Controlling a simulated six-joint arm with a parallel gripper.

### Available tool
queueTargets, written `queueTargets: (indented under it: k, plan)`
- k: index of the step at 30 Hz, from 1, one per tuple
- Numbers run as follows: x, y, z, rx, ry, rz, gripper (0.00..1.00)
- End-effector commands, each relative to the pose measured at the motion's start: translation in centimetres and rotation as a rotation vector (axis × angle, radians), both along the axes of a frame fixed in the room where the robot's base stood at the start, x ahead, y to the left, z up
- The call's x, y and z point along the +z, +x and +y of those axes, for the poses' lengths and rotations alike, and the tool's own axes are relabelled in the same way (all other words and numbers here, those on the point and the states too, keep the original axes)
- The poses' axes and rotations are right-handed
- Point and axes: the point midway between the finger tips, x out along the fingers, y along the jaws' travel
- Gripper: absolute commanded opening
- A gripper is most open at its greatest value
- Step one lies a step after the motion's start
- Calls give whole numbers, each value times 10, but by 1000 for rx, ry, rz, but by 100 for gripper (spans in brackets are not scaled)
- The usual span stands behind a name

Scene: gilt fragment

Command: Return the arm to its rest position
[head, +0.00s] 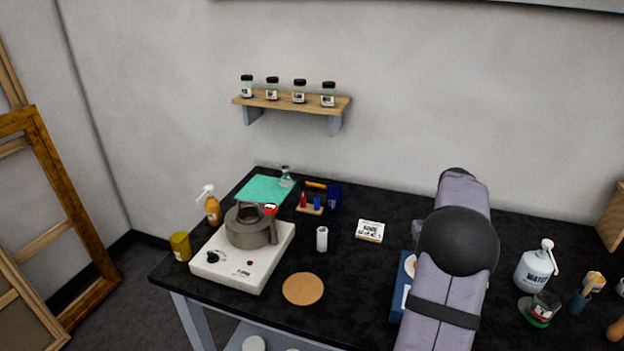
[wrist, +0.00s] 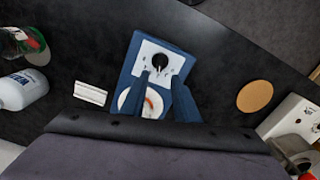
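My arm (head: 450,260) stands over the right half of the black table in the head view; its gripper end is hidden there. In the wrist view my gripper (wrist: 160,82) shows two dark fingers, set apart with nothing held between them. Below them lies a blue device (wrist: 146,47) with a white panel, a black knob and a round dial. The fingers overlap its lower part in the picture; the gap in height is unclear. In the head view only the left edge of this device (head: 399,301) shows beside my arm.
A kettle (head: 248,228) sits on a white hot plate (head: 228,277) at the left. A cork disc (head: 303,289), a white cylinder (head: 322,239) and a small box (head: 370,231) lie mid-table. A white water bottle (head: 535,271) and a jar (head: 540,309) stand right of my arm.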

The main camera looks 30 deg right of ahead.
Motion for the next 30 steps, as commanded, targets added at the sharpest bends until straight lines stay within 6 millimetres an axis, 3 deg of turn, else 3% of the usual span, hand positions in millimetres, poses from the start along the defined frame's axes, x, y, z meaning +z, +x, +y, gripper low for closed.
queueTargets:
  k: [5,8,14,18,21,24,30]
  plan:
    - [1,16,39,50,1,0,28]
    - [2,28,82,101,1,0,28]
    - [-4,30,197,239,-1,-1,28]
    - [-13,6,273,337,-1,-1,28]
    - [-22,-18,314,399,-1,-3,28]
    - [-30,-44,344,449,-1,-2,28]
    - [-43,-79,372,509,0,-2,28]
